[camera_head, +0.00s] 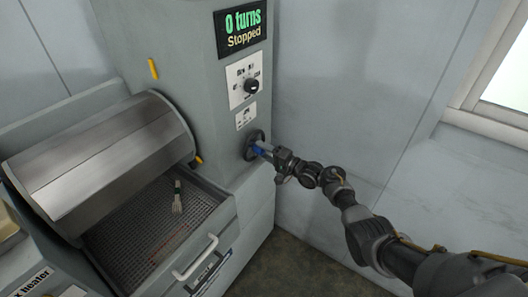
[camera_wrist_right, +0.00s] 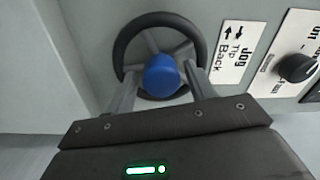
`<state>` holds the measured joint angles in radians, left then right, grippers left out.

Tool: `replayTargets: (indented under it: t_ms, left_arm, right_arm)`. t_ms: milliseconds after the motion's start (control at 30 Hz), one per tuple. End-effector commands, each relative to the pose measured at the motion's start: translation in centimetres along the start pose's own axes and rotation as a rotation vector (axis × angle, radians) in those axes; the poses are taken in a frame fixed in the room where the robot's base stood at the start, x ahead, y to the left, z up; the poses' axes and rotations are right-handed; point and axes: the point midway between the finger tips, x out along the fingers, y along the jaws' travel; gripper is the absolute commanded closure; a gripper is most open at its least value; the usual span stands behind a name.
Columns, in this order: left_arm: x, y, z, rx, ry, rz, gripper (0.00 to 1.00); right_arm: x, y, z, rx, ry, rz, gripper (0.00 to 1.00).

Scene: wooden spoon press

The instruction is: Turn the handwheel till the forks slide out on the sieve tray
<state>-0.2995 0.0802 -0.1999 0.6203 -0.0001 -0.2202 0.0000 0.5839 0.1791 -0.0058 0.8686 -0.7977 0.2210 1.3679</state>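The handwheel (camera_head: 252,145) is a dark ring on the machine's front panel, below the knob plate. In the right wrist view its black rim (camera_wrist_right: 121,45), grey spokes and blue hub (camera_wrist_right: 162,76) show. My right gripper (camera_head: 266,151) is at the wheel, its two fingers on either side of the blue hub. The fingers look apart, with a small gap at the hub. One fork (camera_head: 177,198) lies on the sieve tray (camera_head: 140,232), under the edge of the metal drum (camera_head: 98,160). Any forks inside the drum are hidden. My left gripper is not in view.
The display (camera_head: 243,28) reads "0 turns" and "Stopped". A black selector knob (camera_head: 251,86) and a small "Jog Tip Back" label (camera_head: 246,116) sit above the wheel. The tray drawer has a white handle (camera_head: 196,259). Walls stand behind; floor is clear at the lower middle.

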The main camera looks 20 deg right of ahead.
Motion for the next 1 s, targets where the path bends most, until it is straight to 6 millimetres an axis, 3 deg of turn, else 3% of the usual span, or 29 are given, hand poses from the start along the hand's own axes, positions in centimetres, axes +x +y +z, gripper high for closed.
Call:
replayTargets:
  t_ms: [300, 433, 800, 1000]
  left_arm:
    - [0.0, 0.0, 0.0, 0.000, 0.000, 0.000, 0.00]
    - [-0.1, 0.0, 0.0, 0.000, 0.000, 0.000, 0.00]
    - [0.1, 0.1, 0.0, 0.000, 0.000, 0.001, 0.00]
    - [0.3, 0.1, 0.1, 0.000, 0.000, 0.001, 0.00]
  right_arm:
    - [-0.1, 0.0, -0.1, -0.001, 0.001, 0.000, 0.39]
    - [-1.0, 0.0, -0.1, -0.002, 0.002, 0.000, 0.39]
    - [-8.0, 0.1, 0.0, -0.003, 0.001, 0.002, 0.39]
    - [-10.3, 0.0, 0.0, -0.002, 0.001, 0.000, 0.39]
